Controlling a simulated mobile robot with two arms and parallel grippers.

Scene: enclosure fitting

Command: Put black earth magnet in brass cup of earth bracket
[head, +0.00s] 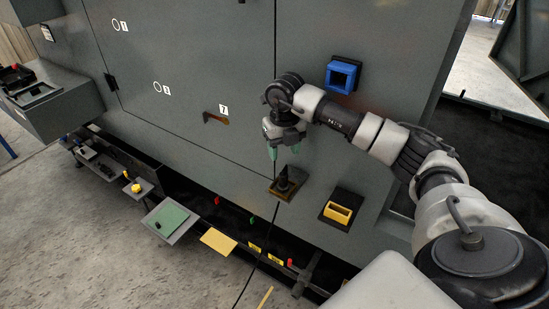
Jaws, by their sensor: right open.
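A brown-gold bracket (294,191) sticks out low on the grey cabinet front; I take it for the earth bracket. A black upright piece (283,178), probably the earth magnet, stands at this bracket, with a thin dark cable running down below it. The cup itself is hidden, so I cannot tell how deep the piece sits. My right gripper (285,151) points down with green fingertips apart, just above the black piece and seemingly clear of it. It appears empty. My left gripper is not in view.
A blue square socket (342,76) and a yellow-framed socket (339,213) project from the cabinet to the right. A green-topped shelf (171,221), a yellow plate (218,242) and small shelves with parts line the lower left. Floor at left is free.

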